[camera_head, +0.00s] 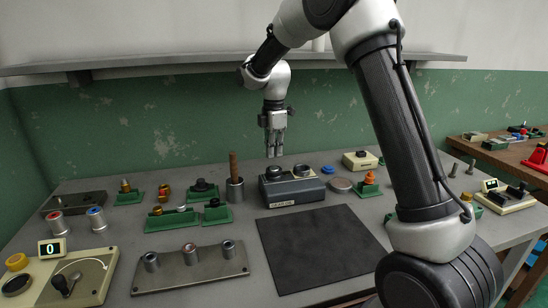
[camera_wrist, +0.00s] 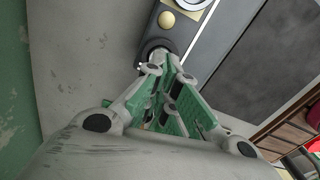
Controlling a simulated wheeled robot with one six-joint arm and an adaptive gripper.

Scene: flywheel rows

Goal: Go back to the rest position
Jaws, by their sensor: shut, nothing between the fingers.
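My gripper (camera_head: 274,150) hangs pointing down above the back part of the grey workbench (camera_head: 215,270), over the dark grey box (camera_head: 292,191) with round parts on top. It is clear of the bench. In the wrist view, my gripper (camera_wrist: 160,70) has its fingers together with nothing held between them. The box (camera_wrist: 178,42) also shows in the wrist view, beyond the fingertips.
A black mat (camera_head: 318,248) lies at the bench's front middle. A metal plate with several cylinders (camera_head: 192,270) lies left of it. Green holders with small parts (camera_head: 190,218) stand at the back left. A grey shelf (camera_head: 180,64) runs along the wall behind.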

